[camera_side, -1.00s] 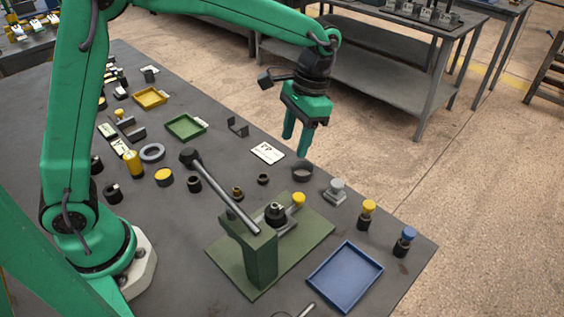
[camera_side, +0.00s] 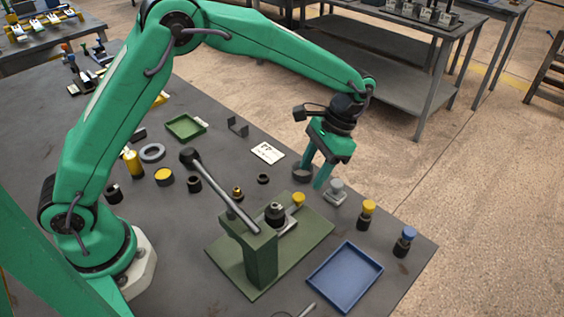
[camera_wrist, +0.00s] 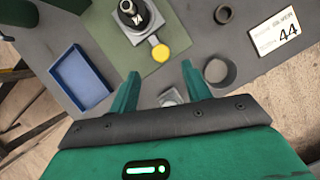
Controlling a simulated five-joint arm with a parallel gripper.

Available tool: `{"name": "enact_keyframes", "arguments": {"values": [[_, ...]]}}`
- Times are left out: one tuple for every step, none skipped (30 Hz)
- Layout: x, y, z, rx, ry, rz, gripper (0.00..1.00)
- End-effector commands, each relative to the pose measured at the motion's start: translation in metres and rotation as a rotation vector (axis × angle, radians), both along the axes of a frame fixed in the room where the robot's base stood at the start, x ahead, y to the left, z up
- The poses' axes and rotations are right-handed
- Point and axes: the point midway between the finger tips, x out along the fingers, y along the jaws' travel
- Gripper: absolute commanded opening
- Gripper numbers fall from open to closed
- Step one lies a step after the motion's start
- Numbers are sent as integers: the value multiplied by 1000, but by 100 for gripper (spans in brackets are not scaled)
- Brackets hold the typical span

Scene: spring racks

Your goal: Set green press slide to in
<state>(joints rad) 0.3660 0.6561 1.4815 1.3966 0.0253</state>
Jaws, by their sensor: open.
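The green press (camera_side: 262,258) stands on a green base plate (camera_side: 318,232) near the table's front right, with a long dark lever (camera_side: 225,196) angled up to the left. Its grey slide (camera_side: 287,220) extends from under the black ram (camera_side: 274,213) toward the back right and ends in a yellow knob (camera_side: 298,199). The knob (camera_wrist: 160,52) also shows in the wrist view, just ahead of the gap between my fingertips. My gripper (camera_side: 311,184) is open and empty, pointing down behind the knob. I cannot tell its exact height or any contact.
A dark ring (camera_side: 302,174) and a grey block (camera_side: 336,193) lie close to my fingers. A yellow-topped post (camera_side: 367,214), a blue-topped post (camera_side: 404,240) and a blue tray (camera_side: 345,276) are to the right. A white card (camera_side: 268,152) lies behind.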

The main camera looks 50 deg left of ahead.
Motion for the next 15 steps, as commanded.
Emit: {"name": "enact_keyframes", "arguments": {"values": [[-2,1,-5,1,3,0,48],[-4,2,-8,1,3,0,48],[-5,2,-12,1,3,0,48],[-7,3,-15,1,3,0,48],[-8,3,-19,1,3,0,48],[-10,4,-23,2,4,0,48],[-11,5,-27,0,3,0,48],[-12,5,-30,0,3,0,48],[-14,6,-35,0,3,0,48],[-15,7,-38,0,2,0,48],[-16,7,-41,0,2,0,48],[-18,8,-45,0,3,0,48],[-19,8,-48,0,2,0,48],[-20,8,-51,0,2,0,48],[-21,9,-53,0,2,0,48]]}}
